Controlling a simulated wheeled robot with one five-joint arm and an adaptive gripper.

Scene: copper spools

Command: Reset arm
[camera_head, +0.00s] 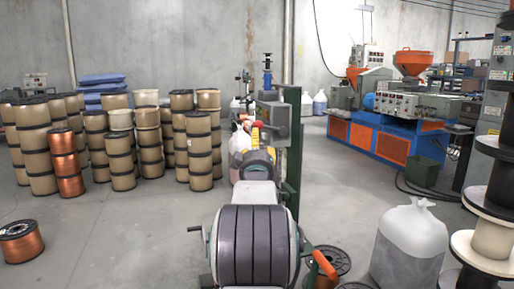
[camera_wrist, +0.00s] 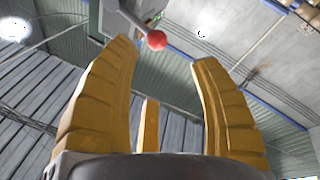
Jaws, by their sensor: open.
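My gripper (camera_wrist: 165,55) is open in the wrist view, its ribbed yellow fingers spread apart with nothing between them. A shorter yellow finger part shows low between them. The wrist camera looks up towards the ceiling, so the gripper points upward. In the head view my arm rises from the bottom middle, and the yellow gripper (camera_head: 262,156) shows small at its far end; its fingertips are hard to make out there. A copper spool (camera_head: 20,241) lies on the floor at the left. Copper-wound spools (camera_head: 68,165) stand stacked farther back.
Stacks of tan spools (camera_head: 122,150) stand along the left wall. A green post machine (camera_head: 292,140) is close beside my arm. A white bag (camera_head: 408,245) and stacked reels (camera_head: 490,235) stand at right. A red knob (camera_wrist: 157,40) shows beyond my fingers. Left-centre floor is clear.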

